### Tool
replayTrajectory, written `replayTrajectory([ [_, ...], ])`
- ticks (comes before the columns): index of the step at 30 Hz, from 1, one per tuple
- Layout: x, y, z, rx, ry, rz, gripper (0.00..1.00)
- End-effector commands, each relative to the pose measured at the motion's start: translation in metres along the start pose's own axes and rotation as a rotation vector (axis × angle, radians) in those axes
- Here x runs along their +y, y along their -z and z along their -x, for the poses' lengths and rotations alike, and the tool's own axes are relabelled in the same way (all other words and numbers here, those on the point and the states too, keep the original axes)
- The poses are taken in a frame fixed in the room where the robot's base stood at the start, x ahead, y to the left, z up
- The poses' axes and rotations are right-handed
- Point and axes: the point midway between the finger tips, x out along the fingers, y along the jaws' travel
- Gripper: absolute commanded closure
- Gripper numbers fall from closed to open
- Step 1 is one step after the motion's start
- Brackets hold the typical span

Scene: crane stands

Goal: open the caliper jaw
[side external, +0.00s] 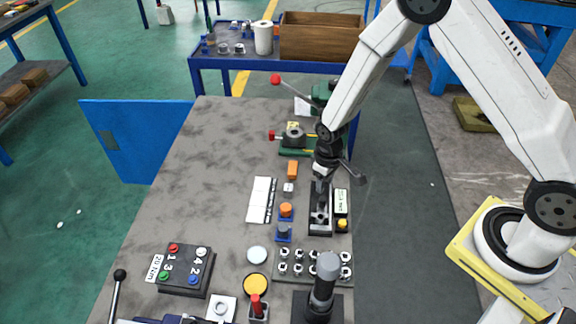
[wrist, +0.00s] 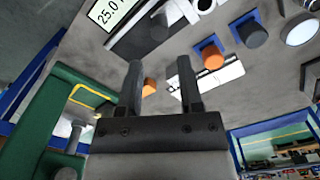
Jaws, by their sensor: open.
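What looks like the caliper is a long dark fixture with grey jaw parts (side external: 320,210), lying on the grey table below my gripper in the side view. A white-faced display (side external: 341,203) stands beside it; in the wrist view the display (wrist: 108,12) reads about 25.0. Part of the dark fixture (wrist: 150,30) shows at the top of the wrist view. My gripper (wrist: 160,78) is open, its two dark fingers apart with nothing between them. In the side view my gripper (side external: 323,174) is at the far end of the fixture, partly hidden by the wrist.
An orange block (side external: 292,169), a white panel (side external: 261,199) and orange and grey knobs (side external: 285,210) are left of the fixture. A green vise-like device (side external: 296,140) with red handle stands behind. A button box (side external: 186,269) is front left.

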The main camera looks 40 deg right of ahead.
Motion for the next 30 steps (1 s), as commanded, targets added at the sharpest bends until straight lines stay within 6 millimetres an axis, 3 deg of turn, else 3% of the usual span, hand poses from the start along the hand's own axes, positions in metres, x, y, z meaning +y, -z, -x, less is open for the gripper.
replayTrajectory([
  [11,0.0,0.0,-0.006,0.001,0.0,0.0,0.54],
  [30,0.0,0.0,-0.065,0.0,0.0,0.0,0.54],
])
